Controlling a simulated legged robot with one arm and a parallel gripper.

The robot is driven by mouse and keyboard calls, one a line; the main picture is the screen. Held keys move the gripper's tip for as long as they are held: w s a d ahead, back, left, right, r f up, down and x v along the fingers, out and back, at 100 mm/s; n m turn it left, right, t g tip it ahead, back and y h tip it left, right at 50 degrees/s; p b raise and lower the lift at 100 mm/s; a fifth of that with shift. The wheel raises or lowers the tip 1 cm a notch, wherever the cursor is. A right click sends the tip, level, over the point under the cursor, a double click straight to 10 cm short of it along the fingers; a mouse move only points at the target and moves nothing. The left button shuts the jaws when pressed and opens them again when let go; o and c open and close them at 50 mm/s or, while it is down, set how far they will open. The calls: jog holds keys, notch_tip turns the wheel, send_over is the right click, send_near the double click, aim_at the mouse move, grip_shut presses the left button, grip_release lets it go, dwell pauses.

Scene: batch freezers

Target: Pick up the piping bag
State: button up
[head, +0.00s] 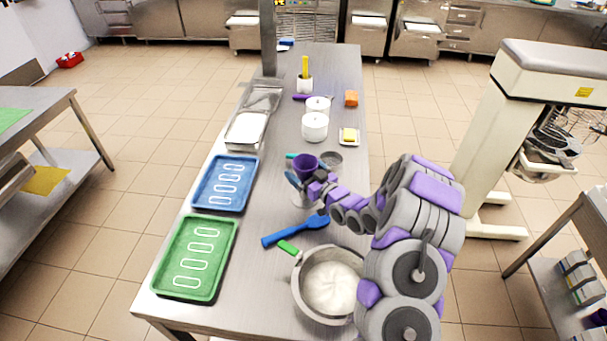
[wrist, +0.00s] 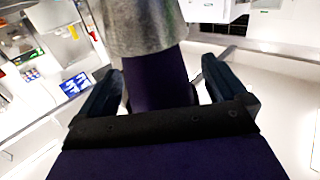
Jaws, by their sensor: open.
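The piping bag seems to be the dark purple, open-topped thing (head: 306,162) near the middle of the steel table. I see a gap at the left finger; contact on the right is unclear.
A small grey cup (head: 332,160) stands close behind my gripper. White pots (head: 314,128) stand farther back. A blue spatula (head: 296,231) and a steel bowl (head: 329,287) are nearer. Blue (head: 226,184) and green (head: 196,258) trays line the left edge.

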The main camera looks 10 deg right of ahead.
jog(key=shift+w+d, duration=0.15)
jog(key=shift+w, duration=0.6)
jog(key=shift+a, duration=0.75)
jog(key=shift+c, duration=1.9)
jog(key=shift+d, duration=0.45)
jog(key=c, duration=0.4)
jog(key=shift+c, duration=1.3)
